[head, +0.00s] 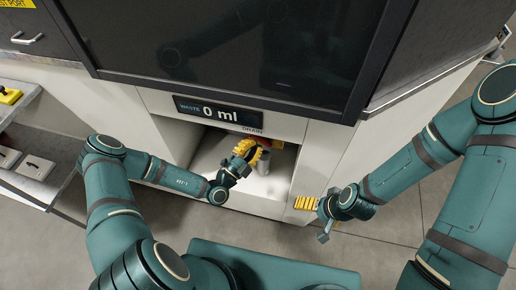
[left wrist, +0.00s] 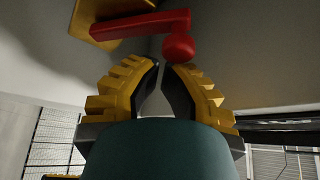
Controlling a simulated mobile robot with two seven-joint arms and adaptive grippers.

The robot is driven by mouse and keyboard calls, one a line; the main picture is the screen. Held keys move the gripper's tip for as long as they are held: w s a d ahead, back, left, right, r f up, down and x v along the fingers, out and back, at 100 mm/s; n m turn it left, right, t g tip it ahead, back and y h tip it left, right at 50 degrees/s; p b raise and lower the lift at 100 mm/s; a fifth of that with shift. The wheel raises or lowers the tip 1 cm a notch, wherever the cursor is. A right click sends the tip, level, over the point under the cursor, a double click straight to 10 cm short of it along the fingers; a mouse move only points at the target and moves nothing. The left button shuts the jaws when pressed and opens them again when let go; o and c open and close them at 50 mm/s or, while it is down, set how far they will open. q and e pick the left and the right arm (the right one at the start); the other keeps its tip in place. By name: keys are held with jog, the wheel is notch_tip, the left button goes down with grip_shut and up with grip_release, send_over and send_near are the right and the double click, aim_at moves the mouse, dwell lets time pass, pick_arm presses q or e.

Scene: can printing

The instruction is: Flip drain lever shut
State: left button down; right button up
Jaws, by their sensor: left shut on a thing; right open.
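The red drain lever (left wrist: 140,27) has a round knob at its right end and hangs from a yellow mount (left wrist: 112,10) in the left wrist view. In the head view a bit of the red lever (head: 274,143) shows inside the recess under the DRAIN label. My left gripper (left wrist: 161,68) has its yellow ridged fingers nearly together at the knob and is shut on the lever; the exact contact is hard to see. It also shows in the recess in the head view (head: 254,152). My right gripper (head: 314,217) is open and empty, outside the cabinet at the right.
A display reading 0 ml (head: 222,112) sits above the recess. A shelf with switch panels (head: 36,165) is at the left. The floor right of the cabinet is clear.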

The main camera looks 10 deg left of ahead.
pick_arm(q)
jog(key=s+a+f+n+t+y+p, duration=0.1)
jog(key=s+n, duration=0.3)
jog(key=s, duration=0.5)
jog(key=shift+s+a+f+n+t, duration=0.25)
jog(key=shift+a+f+t, duration=0.25)
jog(key=shift+a+f, duration=0.25)
pick_arm(e)
jog(key=shift+w+d+r, duration=0.2)
jog(key=shift+w+d, duration=0.05)
jog(key=shift+d, duration=0.25)
pick_arm(q)
jog(key=shift+w, duration=0.1)
